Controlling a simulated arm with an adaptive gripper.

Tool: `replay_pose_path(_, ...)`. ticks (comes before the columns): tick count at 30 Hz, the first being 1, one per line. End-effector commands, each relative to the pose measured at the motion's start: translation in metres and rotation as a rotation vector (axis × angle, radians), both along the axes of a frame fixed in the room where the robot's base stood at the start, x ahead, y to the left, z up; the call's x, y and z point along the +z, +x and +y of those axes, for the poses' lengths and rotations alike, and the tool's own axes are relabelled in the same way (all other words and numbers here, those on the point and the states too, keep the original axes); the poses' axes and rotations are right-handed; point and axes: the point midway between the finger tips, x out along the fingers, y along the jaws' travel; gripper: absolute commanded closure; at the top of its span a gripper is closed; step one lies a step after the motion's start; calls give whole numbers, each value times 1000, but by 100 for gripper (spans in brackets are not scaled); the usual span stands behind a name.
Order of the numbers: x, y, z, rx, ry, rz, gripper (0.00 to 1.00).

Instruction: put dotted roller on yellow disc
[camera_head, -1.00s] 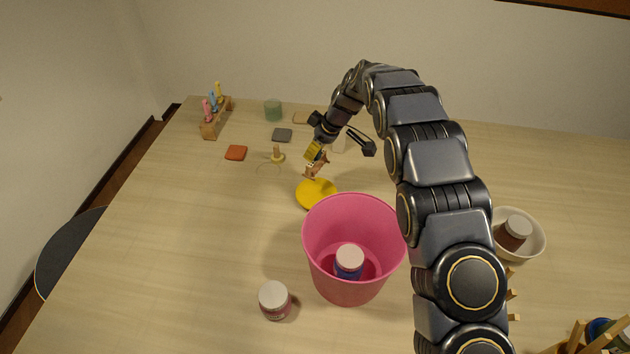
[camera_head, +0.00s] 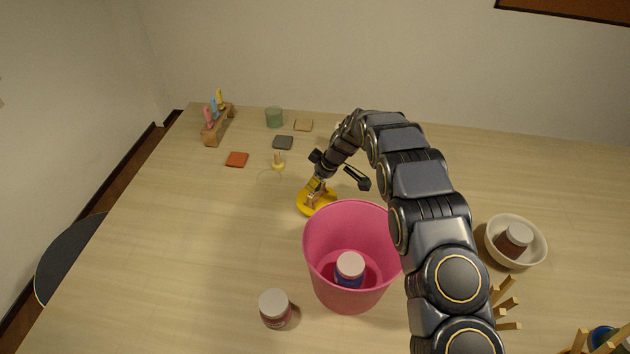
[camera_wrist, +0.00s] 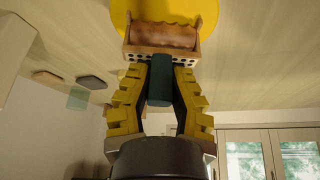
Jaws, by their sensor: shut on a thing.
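The yellow disc (camera_head: 304,204) lies on the table just behind the pink bucket. My gripper (camera_head: 318,184) points down over it, shut on the dotted roller (camera_wrist: 162,50). In the wrist view, the roller has a brown textured drum, a wooden frame with a row of dark dots and a dark green handle between my yellow fingers (camera_wrist: 158,82). The yellow disc (camera_wrist: 168,9) shows right beyond the drum. The roller is at or just above the disc; I cannot tell whether they touch. My fingers partly hide the roller in the head view.
The pink bucket (camera_head: 345,215) with a white-lidded jar (camera_head: 350,264) inside stands close in front of the disc. Another jar (camera_head: 275,308) stands front left. A cream bowl (camera_head: 490,250) holding a jar is at right. A small stamp-like piece (camera_head: 279,163) stands behind-left of the disc.

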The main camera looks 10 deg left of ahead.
Motion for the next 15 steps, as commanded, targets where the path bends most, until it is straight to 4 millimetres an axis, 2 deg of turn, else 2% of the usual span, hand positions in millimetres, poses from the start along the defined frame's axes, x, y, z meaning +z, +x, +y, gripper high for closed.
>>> replay_pose_path(9, -11, -2, -3, 0, -6, 7, 100)
replay_pose_path(10, -12, -2, -3, 0, -7, 8, 69)
replay_pose_path(11, -12, -2, -3, 0, -6, 8, 65)
replay_pose_path(15, -13, -4, -3, 2, -7, 13, 65)
